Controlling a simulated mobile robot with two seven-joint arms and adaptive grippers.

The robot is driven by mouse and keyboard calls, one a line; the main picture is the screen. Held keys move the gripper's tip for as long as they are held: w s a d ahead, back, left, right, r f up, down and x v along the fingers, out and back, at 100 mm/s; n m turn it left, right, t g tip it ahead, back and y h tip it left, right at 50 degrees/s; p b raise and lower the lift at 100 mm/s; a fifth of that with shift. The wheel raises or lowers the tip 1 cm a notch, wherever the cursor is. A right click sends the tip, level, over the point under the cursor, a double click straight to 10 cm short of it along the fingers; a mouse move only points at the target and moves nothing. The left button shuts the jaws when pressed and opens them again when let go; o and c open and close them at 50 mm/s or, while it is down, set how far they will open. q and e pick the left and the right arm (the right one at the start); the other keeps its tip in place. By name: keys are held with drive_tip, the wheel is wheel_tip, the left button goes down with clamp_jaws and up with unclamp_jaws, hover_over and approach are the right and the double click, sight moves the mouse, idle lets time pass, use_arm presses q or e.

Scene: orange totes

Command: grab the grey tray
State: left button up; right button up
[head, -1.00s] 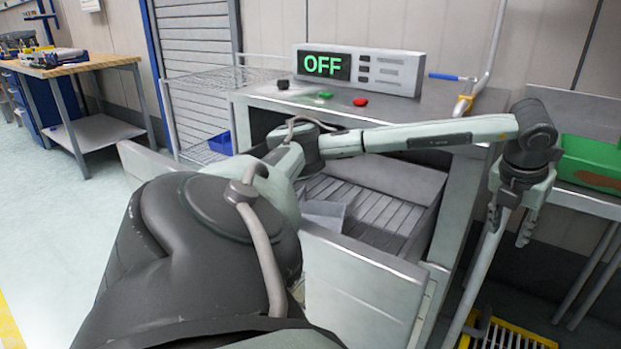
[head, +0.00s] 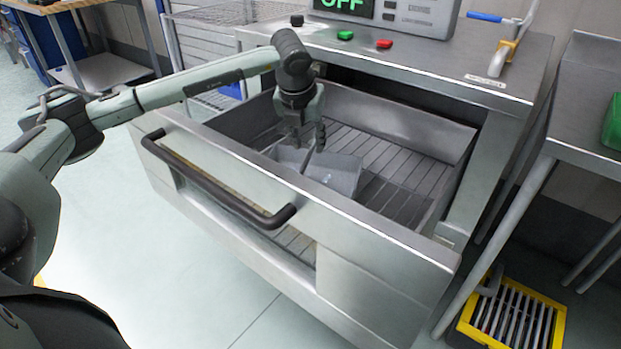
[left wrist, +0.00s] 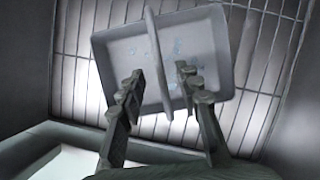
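The grey tray (head: 342,174) lies on the slatted floor of the open metal drawer (head: 375,228). It is shallow, with a thin upright divider across its middle, and it also shows in the left wrist view (left wrist: 207,42). My left gripper (head: 309,146) points down into the drawer, over the tray. In the left wrist view its two fingers (left wrist: 160,76) are open, one on each side of the divider, with gaps to it. I cannot tell how far the fingertips are above the tray floor. Part of the tray is hidden behind the gripper and the drawer front. My right gripper is out of view.
The drawer front has a dark bar handle (head: 215,182). Drawer walls surround the tray. The steel cabinet top (head: 430,68) carries a green button (head: 345,34), a red button (head: 384,43) and a display. A yellow-framed grate (head: 512,318) is on the floor at right.

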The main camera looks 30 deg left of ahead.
sight(309, 154)
use_arm(q)
drive_tip(key=x, duration=0.4)
drive_tip(key=shift+s, duration=0.1)
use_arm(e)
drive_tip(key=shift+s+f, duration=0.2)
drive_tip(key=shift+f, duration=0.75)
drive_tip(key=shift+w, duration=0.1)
use_arm(q)
drive_tip(key=shift+f, duration=0.3)
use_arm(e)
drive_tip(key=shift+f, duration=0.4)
use_arm(q)
clamp_jaws()
